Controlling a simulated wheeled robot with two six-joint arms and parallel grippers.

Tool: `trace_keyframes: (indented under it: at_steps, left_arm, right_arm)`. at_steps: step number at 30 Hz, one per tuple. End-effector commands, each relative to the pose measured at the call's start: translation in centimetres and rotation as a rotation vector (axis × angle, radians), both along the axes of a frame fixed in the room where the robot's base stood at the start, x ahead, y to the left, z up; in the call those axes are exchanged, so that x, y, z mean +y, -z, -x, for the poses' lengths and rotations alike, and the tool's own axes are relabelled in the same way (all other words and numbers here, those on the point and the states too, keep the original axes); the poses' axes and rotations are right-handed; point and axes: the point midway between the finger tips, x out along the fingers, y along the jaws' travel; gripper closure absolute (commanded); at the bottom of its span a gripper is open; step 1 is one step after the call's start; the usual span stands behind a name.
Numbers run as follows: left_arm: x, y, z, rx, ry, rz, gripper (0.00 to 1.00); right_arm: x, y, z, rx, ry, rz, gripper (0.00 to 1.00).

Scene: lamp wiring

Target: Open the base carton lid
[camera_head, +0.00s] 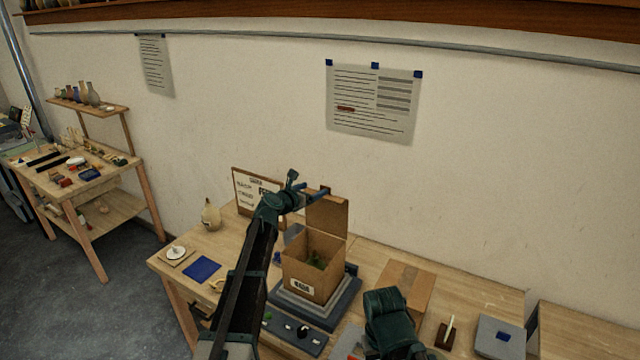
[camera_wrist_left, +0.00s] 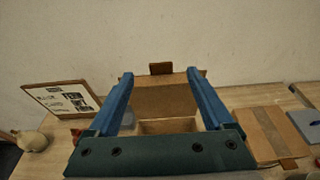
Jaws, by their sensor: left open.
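The base carton (camera_head: 313,276) is a brown cardboard box with a white label on its front, standing on a grey platform. Its top is open and something green shows inside. Its lid (camera_head: 328,215) stands raised at the back edge, with a small dark tab on top. The lid also shows in the left wrist view (camera_wrist_left: 166,99), seen between the fingers. My left gripper (camera_head: 318,191) is open by the upper part of the lid; I cannot tell whether it touches. My right arm shows at the bottom; its fingers are not visible.
A flat brown carton (camera_head: 405,284) lies to the right. A framed sign (camera_head: 252,190) and a tan vase (camera_head: 211,215) stand behind on the left. A blue square (camera_head: 201,269) lies at the left, and a dark panel with knobs (camera_head: 296,334) lies in front.

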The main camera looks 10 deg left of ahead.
Motion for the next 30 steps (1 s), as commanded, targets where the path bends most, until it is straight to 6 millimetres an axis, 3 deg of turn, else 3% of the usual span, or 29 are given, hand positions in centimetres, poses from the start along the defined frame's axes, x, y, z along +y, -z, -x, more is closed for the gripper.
trace_keyframes:
  at_steps: [1, 6, 16, 19, 23, 30]
  left_arm:
    - [0.3, -0.6, 1.4, 0.000, 0.000, 0.001, 0.15]
    - [1.1, -1.0, 3.2, 0.000, 0.000, -0.001, 0.15]
    - [1.2, -0.9, 3.4, 0.000, 0.001, -0.001, 0.15]
    - [0.4, -0.1, 3.9, 0.001, 0.027, -0.036, 0.15]
    - [-3.5, 3.7, 6.5, -0.001, 0.166, -0.224, 0.15]
    - [-12.8, 15.2, 16.2, -0.056, 0.676, -0.829, 0.15]
  right_arm:
    - [0.0, -0.6, 0.0, 0.000, 0.002, 0.000, 0.50]
    - [0.0, -1.0, 0.0, 0.000, 0.005, -0.001, 0.50]
    - [0.0, -0.9, 0.0, 0.000, 0.006, -0.001, 0.50]
    - [0.0, -0.4, 0.0, 0.000, 0.005, -0.001, 0.50]
    - [0.0, 1.9, 0.0, 0.000, 0.003, 0.000, 0.50]
    - [0.0, 7.8, 0.0, -0.001, -0.007, 0.000, 0.50]
